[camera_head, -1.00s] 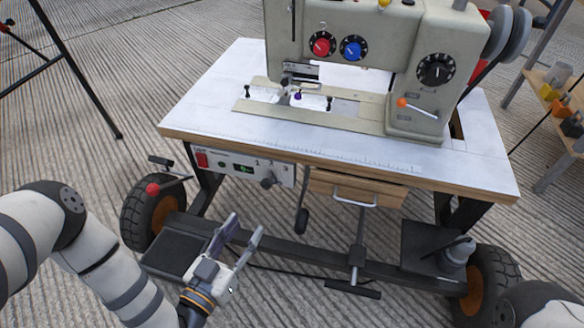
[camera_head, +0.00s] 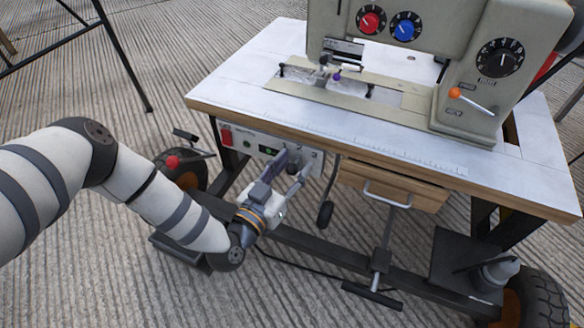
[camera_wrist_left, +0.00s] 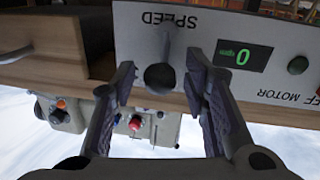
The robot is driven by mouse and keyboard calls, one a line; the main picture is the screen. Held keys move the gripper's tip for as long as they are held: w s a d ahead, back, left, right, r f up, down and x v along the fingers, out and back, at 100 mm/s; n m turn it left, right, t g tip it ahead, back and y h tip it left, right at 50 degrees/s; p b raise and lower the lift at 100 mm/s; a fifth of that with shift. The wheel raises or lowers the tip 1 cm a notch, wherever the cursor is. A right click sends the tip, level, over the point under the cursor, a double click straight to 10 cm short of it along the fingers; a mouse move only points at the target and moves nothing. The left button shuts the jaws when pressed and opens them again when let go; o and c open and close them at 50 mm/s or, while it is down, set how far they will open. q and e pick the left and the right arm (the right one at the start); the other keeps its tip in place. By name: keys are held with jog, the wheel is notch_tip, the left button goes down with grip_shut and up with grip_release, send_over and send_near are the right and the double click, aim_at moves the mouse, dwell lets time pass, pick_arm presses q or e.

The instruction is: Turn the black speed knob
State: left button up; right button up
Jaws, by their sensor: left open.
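The black speed knob (camera_wrist_left: 160,78) shows in the left wrist view, where the picture is upside down. It sits on the pale control panel (camera_wrist_left: 140,30) by the word SPEED. My left gripper (camera_wrist_left: 161,70) is open, with one finger to each side of the knob in that view. I cannot tell whether either finger touches it. In the head view, the left gripper (camera_head: 294,160) is in front of the right part of the panel (camera_head: 240,140) under the table edge and largely hides the knob. My right gripper is not in view.
The panel has a green display (camera_wrist_left: 242,55) reading 0 and a red switch (camera_head: 226,136). A wooden drawer (camera_head: 390,185) is to the right of the gripper. The sewing machine (camera_head: 480,60) stands on the white table (camera_head: 240,80) above. A wheel (camera_head: 190,168) is at the left.

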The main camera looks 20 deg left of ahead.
pick_arm(q)
grip_shut()
jog(key=shift+a+n, duration=0.1)
jog(key=shift+n, duration=0.2)
jog(key=n, duration=0.2)
jog(key=shift+a+f+n, duration=0.15)
jog(key=shift+a+n, duration=0.15)
jog(key=shift+a, duration=0.1)
jog(key=shift+a+f+n+t+b, duration=0.1)
jog(key=shift+a+n+t+b, duration=0.1)
jog(key=shift+n, duration=0.5)
jog(key=shift+a+f+n+t+b, duration=0.1)
jog(key=shift+a+n+t+b, duration=0.1)
jog(key=shift+n, duration=0.5)
grip_release()
